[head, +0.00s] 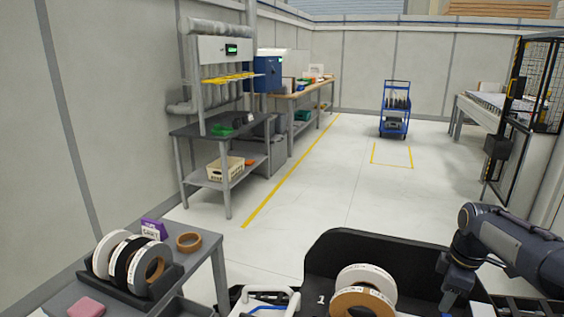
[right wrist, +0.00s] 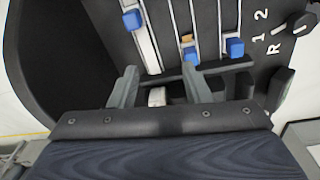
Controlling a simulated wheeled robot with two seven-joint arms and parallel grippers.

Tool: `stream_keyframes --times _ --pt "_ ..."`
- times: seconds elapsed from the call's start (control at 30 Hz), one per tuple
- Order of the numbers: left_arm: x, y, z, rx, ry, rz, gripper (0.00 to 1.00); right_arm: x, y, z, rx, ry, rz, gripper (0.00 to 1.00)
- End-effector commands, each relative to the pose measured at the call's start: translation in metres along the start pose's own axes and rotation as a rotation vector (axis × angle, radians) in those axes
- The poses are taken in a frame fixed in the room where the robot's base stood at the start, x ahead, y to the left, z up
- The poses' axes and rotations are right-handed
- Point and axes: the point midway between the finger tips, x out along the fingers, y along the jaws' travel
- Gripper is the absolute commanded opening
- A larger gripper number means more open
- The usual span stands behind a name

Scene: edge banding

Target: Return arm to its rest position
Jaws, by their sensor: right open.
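My right arm comes in from the right in the head view. Its gripper (head: 452,300) points down over the right part of a black tray (head: 350,245) close in front of me. In the right wrist view the gripper (right wrist: 160,78) is open, its two grey fingers apart with nothing held between them. Below the fingers is a dark panel (right wrist: 112,35) with pale rails, blue blocks (right wrist: 235,47) and the white marks 1, 2 and R. My left gripper is not in view.
Edge banding rolls (head: 365,299) stand in the black tray. A grey table (head: 205,250) at left holds more rolls in a black holder and a brown roll (head: 189,242). A workbench (head: 190,130) and a blue cart (head: 395,110) stand farther off. The middle floor is clear.

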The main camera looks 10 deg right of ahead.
Motion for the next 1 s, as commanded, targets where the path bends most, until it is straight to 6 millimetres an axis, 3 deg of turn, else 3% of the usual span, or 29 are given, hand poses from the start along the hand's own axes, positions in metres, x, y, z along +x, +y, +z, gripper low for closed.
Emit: stream_keyframes --times 0.03,0.2,0.4,0.5,0.6,0.7,0.9,1.0 --pt "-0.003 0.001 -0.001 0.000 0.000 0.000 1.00 -0.023 -0.027 -0.013 0.067 0.037 0.027 0.44" --pt "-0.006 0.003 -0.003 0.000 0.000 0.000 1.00 -0.059 -0.125 -0.042 0.376 0.195 0.054 0.44" --pt "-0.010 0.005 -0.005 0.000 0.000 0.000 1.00 -0.059 -0.235 -0.054 0.731 0.386 -0.017 0.44" --pt "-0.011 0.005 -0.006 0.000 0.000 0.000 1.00 -0.049 -0.274 -0.056 0.867 0.454 -0.074 0.44" --pt "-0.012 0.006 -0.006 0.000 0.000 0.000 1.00 -0.040 -0.298 -0.057 0.957 0.493 -0.120 0.44" --pt "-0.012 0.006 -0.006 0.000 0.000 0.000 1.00 -0.035 -0.309 -0.058 1.005 0.511 -0.146 0.44" --pt "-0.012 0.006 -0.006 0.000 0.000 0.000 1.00 -0.033 -0.312 -0.058 1.019 0.514 -0.154 0.44" --pt "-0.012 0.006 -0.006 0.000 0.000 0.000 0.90 -0.033 -0.312 -0.058 1.019 0.513 -0.153 0.36"
